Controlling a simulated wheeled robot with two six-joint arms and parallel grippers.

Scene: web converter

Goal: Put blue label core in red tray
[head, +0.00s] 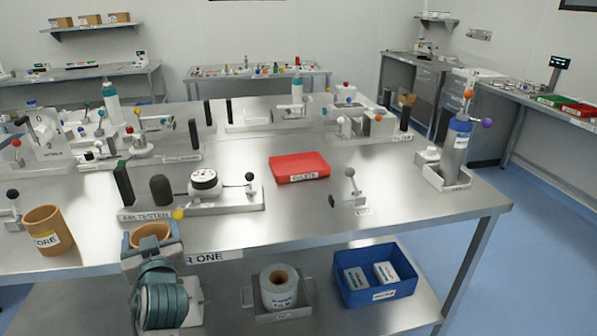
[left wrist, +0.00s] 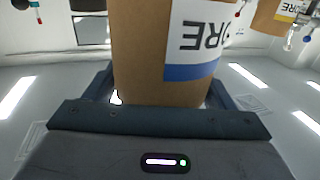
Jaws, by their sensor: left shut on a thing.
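My left gripper (head: 152,245) is shut around a brown cardboard core (head: 152,231) at the front edge of the table. The left wrist view shows this blue label core (left wrist: 143,60) upright between the fingers, with a white label that has a blue band. The red tray (head: 298,164) lies flat in the middle of the table, to the right of and beyond the gripper. It looks empty. A second brown core (head: 46,232) stands on the table at the left; its label (left wrist: 292,8) shows a yellow band in the left wrist view. My right gripper is not in view.
A tester fixture with a round dial (head: 205,180) stands between the gripper and the tray. A small metal lever stand (head: 352,188) is right of the tray. A blue bin (head: 375,300) and a film roll (head: 280,290) sit on the lower shelf.

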